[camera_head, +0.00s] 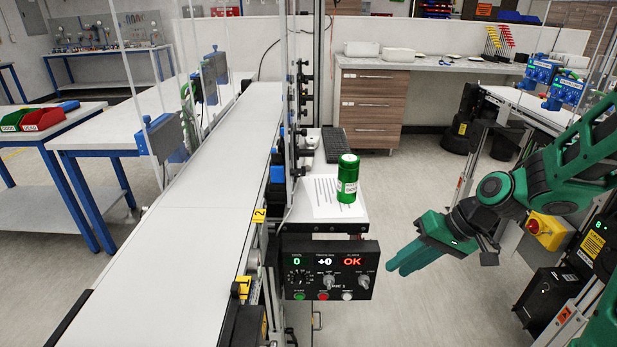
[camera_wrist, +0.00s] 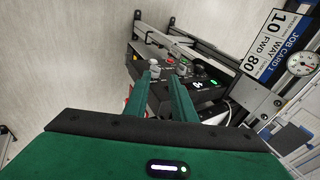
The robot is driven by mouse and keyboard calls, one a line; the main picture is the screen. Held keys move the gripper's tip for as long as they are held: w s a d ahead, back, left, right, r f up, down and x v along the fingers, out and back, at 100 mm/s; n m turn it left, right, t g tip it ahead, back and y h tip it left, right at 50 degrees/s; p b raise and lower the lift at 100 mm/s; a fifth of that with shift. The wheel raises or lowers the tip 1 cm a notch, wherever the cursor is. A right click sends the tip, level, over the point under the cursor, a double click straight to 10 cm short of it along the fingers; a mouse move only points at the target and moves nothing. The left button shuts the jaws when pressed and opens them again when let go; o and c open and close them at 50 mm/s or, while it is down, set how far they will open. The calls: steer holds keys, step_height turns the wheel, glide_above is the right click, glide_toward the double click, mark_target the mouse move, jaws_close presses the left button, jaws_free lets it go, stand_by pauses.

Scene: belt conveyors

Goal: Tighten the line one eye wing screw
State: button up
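The eye wing screw of line one cannot be made out in either view. Small black and blue fittings (camera_head: 279,165) sit along the right side of the white conveyor belt (camera_head: 200,215); which is the eye is too small to tell. My gripper (camera_head: 398,264) is in the air to the right of the black control box (camera_head: 328,268), apart from it. In the wrist view its two green fingers (camera_wrist: 162,75) are parted slightly, with nothing between them; the control box (camera_wrist: 207,96) lies beyond the fingertips.
The box display reads "0", "+0" and "OK". A green can (camera_head: 347,180) and a paper sheet (camera_head: 322,197) are on the small shelf behind it. A job card (camera_wrist: 283,42) and round gauge (camera_wrist: 302,63) show at the right. Floor before my gripper is clear.

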steer(key=w+a+y, duration=0.1)
steer(key=a, duration=0.1)
steer(key=w+a+y, duration=0.1)
steer(key=a, duration=0.1)
steer(key=w+a+r+y, duration=0.1)
steer(key=a, duration=0.1)
steer(key=shift+w+t, duration=0.15)
steer(key=shift+t, duration=0.25)
steer(key=m+t+y, duration=0.3)
steer(key=t+y, duration=0.2)
steer(key=y, duration=0.3)
glide_toward(296, 173)
steer(key=x, duration=0.7)
steer(key=shift+w, duration=0.35)
steer(key=shift+d+f, duration=0.1)
steer(key=shift+d, duration=0.05)
jaws_close()
